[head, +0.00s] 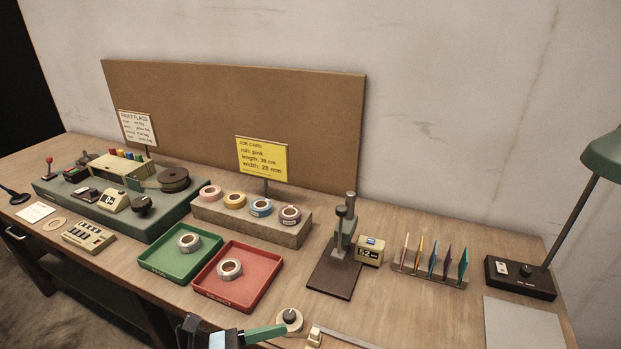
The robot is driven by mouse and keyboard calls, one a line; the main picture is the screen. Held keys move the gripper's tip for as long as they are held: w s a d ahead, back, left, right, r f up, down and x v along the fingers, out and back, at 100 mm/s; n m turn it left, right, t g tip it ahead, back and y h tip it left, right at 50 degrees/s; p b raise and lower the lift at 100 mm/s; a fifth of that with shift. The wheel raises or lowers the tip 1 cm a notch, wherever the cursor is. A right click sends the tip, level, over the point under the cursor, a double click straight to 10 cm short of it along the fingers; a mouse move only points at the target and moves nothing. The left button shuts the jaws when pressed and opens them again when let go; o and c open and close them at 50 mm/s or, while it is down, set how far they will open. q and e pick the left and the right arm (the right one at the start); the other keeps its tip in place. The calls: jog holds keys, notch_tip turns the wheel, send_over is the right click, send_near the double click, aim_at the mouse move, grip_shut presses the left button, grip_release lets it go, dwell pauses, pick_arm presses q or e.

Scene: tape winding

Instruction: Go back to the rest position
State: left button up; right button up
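Dark jointed parts (207,335) that look like my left gripper show at the bottom edge, left of the middle. They are cut off by the frame, so I cannot tell whether the fingers are open or shut. A green lever (264,334) lies close beside them, and I cannot tell whether they touch it. The lever runs right towards a round piece with a dark knob (290,316) at the bench's front. My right gripper is not in view.
The bench holds a green tray (150,262) and a red tray (215,296), each with a tape roll. Behind them a block (250,226) carries several coloured rolls. A dark-based press (330,280), card rack (430,275) and lamp (520,278) stand to the right.

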pick_arm(q)
jog(key=s+a+f+n+t+y+p, duration=0.15)
jog(key=a+f+n+t+y, duration=0.35)
jog(key=n, duration=0.9)
jog(key=s+a+f+n+t+y, duration=0.2)
jog(key=a+f+n+t+y, duration=0.25)
jog(key=n, duration=1.05)
jog(key=s+a+f+n+g+y, duration=0.2)
jog(key=s+f+n+y, duration=0.1)
jog(key=s+f+n, duration=0.4)
jog(key=s+a+f+n+g+y, duration=0.3)
jog(key=s+f+n, duration=0.3)
jog(key=s+n, duration=0.3)
jog(key=shift+s+f+g+p, duration=0.3)
jog(key=shift+s+f+g, duration=0.05)
jog(key=shift+s, duration=0.7)
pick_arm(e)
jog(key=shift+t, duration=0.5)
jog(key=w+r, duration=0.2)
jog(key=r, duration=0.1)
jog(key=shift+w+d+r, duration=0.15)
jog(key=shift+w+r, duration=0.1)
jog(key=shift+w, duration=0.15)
